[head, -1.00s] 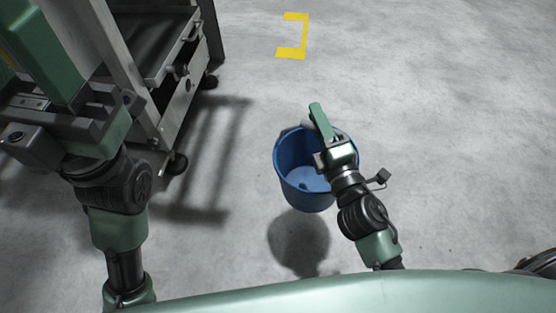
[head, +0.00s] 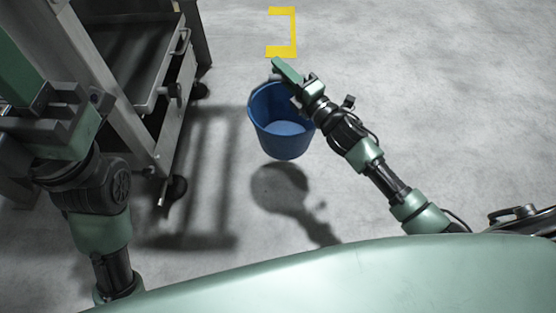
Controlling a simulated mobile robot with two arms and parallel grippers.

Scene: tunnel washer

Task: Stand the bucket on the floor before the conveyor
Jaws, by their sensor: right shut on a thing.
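A blue bucket (head: 283,141) hangs upright in the middle of the head view, above the floor; its shadow (head: 279,187) lies apart below it. My right gripper (head: 288,73) is shut on the bucket at its upper rim; the gripper hides part of the rim and the exact grip point. The inside of the bucket looks empty. The conveyor cannot be clearly identified in this view.
A grey metal frame with a tray (head: 135,60) and black feet stands at the left, beside the bucket. A yellow bracket marking (head: 291,32) is on the floor beyond the bucket. The grey floor (head: 440,110) to the right is clear.

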